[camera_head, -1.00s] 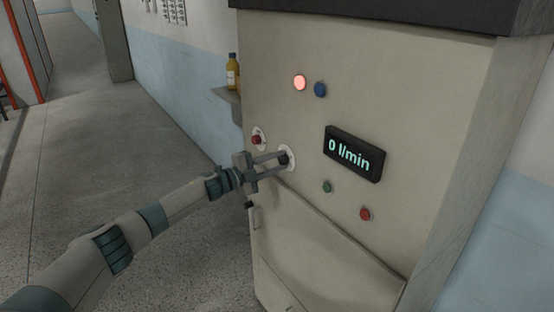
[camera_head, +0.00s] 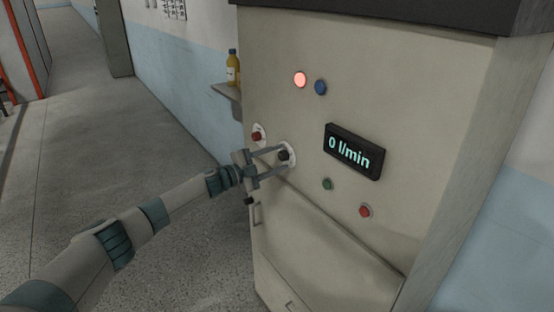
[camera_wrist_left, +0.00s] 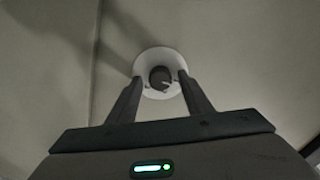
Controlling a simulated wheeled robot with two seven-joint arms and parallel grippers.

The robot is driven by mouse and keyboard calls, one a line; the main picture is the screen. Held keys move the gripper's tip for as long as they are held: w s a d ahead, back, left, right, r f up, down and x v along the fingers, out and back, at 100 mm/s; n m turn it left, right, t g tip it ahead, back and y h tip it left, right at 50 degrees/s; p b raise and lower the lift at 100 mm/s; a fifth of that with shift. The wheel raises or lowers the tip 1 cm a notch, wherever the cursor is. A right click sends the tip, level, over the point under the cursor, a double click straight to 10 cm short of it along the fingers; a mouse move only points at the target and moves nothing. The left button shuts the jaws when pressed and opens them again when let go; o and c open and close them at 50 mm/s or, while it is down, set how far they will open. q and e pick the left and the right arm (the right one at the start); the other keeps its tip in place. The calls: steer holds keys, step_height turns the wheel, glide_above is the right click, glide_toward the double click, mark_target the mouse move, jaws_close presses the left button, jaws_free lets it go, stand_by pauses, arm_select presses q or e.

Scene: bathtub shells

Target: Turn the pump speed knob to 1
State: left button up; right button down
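A dark round knob (camera_head: 283,156) on a white round plate sits on the front of the beige cabinet; it also shows in the left wrist view (camera_wrist_left: 160,77). My left gripper (camera_head: 285,157) reaches it from the left with its fingers apart, one on each side of the knob. In the left wrist view, small gaps seem to show between the fingertips (camera_wrist_left: 160,80) and the knob. The display (camera_head: 354,153) reads "0 l/min". I cannot read any marks around the knob. My right gripper is not in view.
A red knob (camera_head: 257,136) on a white plate sits just left of the dark one. A lit red lamp (camera_head: 300,79), a blue button (camera_head: 320,88), a green button (camera_head: 327,184) and a red button (camera_head: 365,211) are on the panel. A bottle (camera_head: 233,70) stands on a wall shelf.

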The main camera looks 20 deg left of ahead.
arm_select(q)
steer(key=shift+s+a, duration=0.1)
steer(key=shift+s, duration=0.05)
steer(key=b+v, duration=0.6)
steer(key=v, duration=1.1)
steer(key=shift+b, duration=0.35)
steer(key=shift+a, duration=0.1)
